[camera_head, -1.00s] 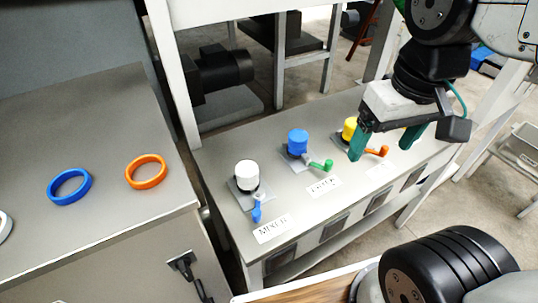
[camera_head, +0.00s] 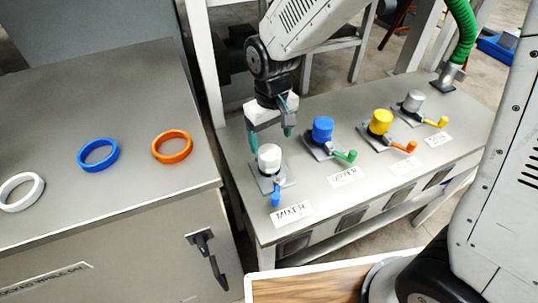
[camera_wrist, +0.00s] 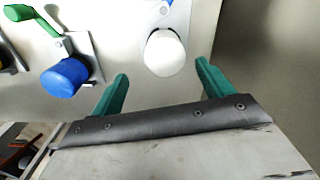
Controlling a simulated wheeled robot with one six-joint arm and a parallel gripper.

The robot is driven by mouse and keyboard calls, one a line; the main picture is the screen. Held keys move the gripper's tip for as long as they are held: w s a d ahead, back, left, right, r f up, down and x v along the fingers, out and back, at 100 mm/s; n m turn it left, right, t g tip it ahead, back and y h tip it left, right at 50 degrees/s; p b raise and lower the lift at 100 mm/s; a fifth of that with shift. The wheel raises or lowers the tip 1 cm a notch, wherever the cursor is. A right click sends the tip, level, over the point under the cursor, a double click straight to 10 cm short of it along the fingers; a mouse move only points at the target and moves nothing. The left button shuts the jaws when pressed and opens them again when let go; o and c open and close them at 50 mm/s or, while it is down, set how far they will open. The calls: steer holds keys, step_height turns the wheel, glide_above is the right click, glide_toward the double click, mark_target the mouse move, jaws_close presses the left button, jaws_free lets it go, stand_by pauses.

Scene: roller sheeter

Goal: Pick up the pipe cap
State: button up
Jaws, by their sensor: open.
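A white pipe cap (camera_head: 270,157) sits upright on a pipe fitting with a blue-handled valve (camera_head: 276,195), behind the MIXER label. My gripper (camera_head: 271,139) is open and empty, pointing down just above and behind this cap. In the wrist view the white cap (camera_wrist: 164,53) shows just beyond and between the green fingertips (camera_wrist: 162,70), and I cannot tell whether they touch it. A blue cap (camera_head: 322,129), a yellow cap (camera_head: 381,121) and a grey cap (camera_head: 413,101) stand on similar fittings to the right. The blue cap (camera_wrist: 65,77) also shows in the wrist view.
The fittings stand on a grey bench (camera_head: 300,230) with label plates. On the left counter (camera_head: 90,210) lie a white ring (camera_head: 37,190), a blue ring (camera_head: 115,157) and an orange ring (camera_head: 172,158). A green hose (camera_head: 462,30) rises at the bench's far right end.

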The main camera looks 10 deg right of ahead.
mark_target(269, 151)
steer(key=f, duration=0.7)
steer(key=shift+s+a, duration=0.25)
steer(key=shift+a, duration=0.05)
steer(key=c, duration=1.1)
